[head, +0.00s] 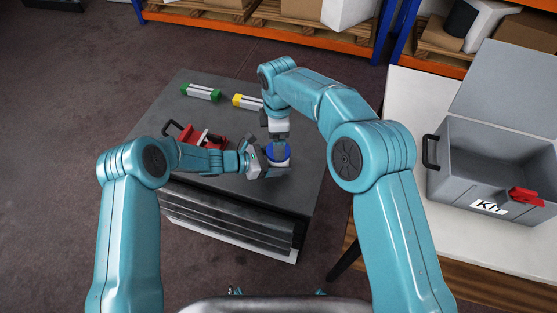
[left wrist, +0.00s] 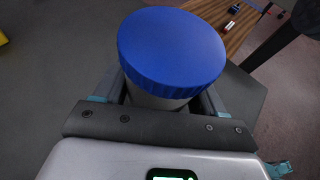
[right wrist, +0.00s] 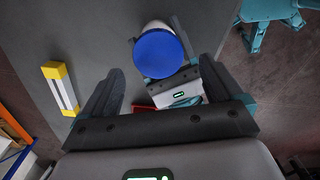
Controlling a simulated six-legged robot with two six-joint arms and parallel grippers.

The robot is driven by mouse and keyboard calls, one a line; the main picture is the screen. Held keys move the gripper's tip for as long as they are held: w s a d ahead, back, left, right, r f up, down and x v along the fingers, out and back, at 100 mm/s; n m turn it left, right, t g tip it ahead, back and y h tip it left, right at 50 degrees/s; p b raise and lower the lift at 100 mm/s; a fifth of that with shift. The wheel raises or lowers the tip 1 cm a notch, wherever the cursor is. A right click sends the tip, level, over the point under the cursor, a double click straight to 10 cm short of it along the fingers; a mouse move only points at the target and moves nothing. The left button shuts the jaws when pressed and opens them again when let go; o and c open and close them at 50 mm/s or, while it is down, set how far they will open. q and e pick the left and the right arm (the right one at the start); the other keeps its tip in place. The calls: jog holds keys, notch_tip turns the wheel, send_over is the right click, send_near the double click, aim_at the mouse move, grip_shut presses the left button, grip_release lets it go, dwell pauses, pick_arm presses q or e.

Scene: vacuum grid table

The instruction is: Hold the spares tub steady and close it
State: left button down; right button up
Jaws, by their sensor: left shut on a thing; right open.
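The spares tub is a pale pot with a ribbed blue lid (head: 277,153) near the right side of the dark grey table (head: 225,105). In the left wrist view the lid (left wrist: 170,48) sits on top of the pale body (left wrist: 155,99); I cannot tell how tight it is. My left gripper (head: 266,166) is shut around the tub's body below the lid, from the left. My right gripper (head: 279,141) is open above the tub. In the right wrist view the lid (right wrist: 160,54) lies beyond its two spread fingers, apparently apart from them.
A green-ended block (head: 201,92) and a yellow-ended block (head: 247,102) lie at the table's back. A red item (head: 202,134) lies behind my left forearm. An open grey kit box (head: 475,160) with a red piece (head: 527,197) stands on the right bench. Shelving stands behind.

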jog(key=n, duration=0.4)
jog(key=shift+d+r, duration=0.1)
jog(key=shift+r, duration=0.25)
jog(key=n, duration=0.2)
jog(key=shift+r+n, duration=0.85)
jog(key=shift+n, duration=0.65)
jog(key=shift+w+r+n, duration=0.1)
jog(key=shift+r+n, duration=0.2)
jog(key=shift+r, duration=0.25)
jog(key=shift+f, duration=0.15)
send_over(270, 164)
jog(key=w+d, duration=0.2)
jog(key=shift+d+f, duration=0.2)
jog(key=shift+f, duration=3.7)
